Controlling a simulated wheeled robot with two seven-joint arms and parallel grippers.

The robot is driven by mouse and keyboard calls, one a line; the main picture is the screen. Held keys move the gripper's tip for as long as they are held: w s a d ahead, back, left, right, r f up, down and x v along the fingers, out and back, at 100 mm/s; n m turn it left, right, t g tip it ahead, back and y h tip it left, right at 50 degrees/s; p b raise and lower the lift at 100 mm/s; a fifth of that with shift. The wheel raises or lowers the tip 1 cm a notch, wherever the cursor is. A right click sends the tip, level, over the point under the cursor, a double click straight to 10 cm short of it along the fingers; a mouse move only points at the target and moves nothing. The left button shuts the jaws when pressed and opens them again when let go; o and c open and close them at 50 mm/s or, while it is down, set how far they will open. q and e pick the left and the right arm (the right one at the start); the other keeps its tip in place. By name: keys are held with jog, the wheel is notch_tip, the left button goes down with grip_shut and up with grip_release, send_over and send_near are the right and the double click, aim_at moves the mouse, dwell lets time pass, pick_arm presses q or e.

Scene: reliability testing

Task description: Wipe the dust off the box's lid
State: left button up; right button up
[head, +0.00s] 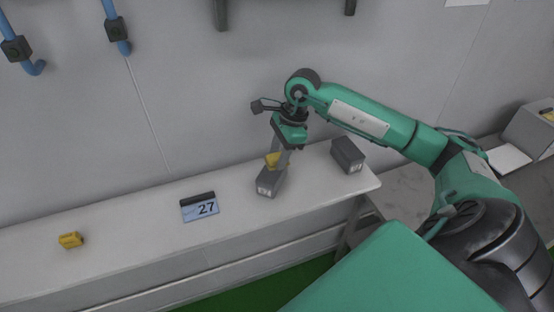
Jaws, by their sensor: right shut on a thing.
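A grey box (267,187) with light marks on its front end sits on the white shelf (120,238). My right gripper (277,156) points down over this box and is shut on a small yellow block (272,160), perhaps a sponge. The block is at or just above the far end of the box's lid; I cannot tell whether it touches. The gripper and block partly hide the lid, and dust on it is too small to make out. A second, darker grey box (347,155) stands to the right, near the shelf's right end. My left gripper is not in view.
Another yellow block (70,240) lies at the shelf's left. The wall rises right behind the shelf, with blue hooks (117,32) at upper left. The shelf between block and sign is clear.

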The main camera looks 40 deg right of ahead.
jog(key=v, duration=0.2)
jog(key=shift+s+a+r+p, duration=0.1)
jog(key=shift+r+p, duration=0.25)
jog(key=shift+r, duration=0.05)
jog(key=shift+a+r, duration=0.15)
jog(key=shift+r, duration=0.5)
